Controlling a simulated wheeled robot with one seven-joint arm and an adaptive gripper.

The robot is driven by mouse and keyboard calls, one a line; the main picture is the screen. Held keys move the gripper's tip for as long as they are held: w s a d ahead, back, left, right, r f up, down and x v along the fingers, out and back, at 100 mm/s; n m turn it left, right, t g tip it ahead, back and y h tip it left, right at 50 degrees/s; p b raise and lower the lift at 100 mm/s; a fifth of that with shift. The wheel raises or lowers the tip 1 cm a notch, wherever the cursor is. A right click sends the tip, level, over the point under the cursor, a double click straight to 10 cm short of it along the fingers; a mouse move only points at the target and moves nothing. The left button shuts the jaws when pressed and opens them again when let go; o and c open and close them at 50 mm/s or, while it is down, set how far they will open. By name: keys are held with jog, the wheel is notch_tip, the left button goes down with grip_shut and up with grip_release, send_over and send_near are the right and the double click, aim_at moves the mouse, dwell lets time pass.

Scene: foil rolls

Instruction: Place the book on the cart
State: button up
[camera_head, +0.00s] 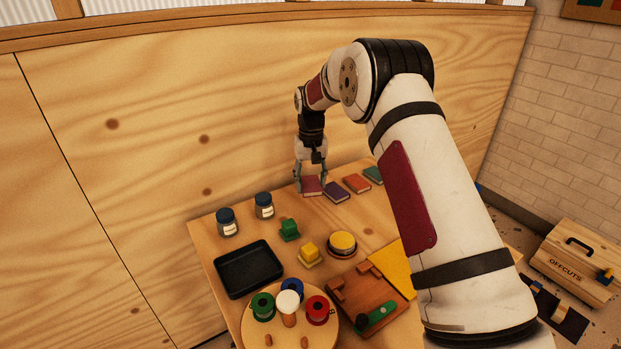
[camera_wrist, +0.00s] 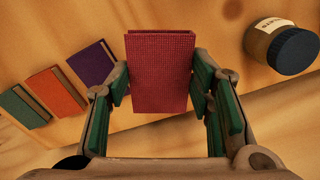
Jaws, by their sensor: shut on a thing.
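A dark red book (camera_head: 312,187) is at the far side of the wooden table, at the left end of a row of books. My gripper (camera_head: 311,178) reaches down over it from above. In the wrist view, the red book (camera_wrist: 160,72) stands between the two green-padded fingers of my gripper (camera_wrist: 160,88), which are shut on its sides. It looks nearer to the camera than the other books; whether it touches the table is unclear. I cannot pick out a cart in either view.
Purple (camera_head: 336,191), orange (camera_head: 356,183) and green (camera_head: 373,175) books lie right of the red one. Two jars (camera_head: 264,206) stand left. A black tray (camera_head: 248,270), colored blocks and a round board with spools (camera_head: 252,338) fill the front. An offcuts box (camera_head: 575,262) is far right.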

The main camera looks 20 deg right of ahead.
aim_at(311, 205)
jog(key=shift+f+b, duration=0.5)
jog(key=shift+f, duration=1.85)
jog(key=shift+f+b, duration=0.3)
jog(key=shift+f, duration=0.25)
jog(key=o, duration=1.6)
jog(key=shift+r, duration=0.1)
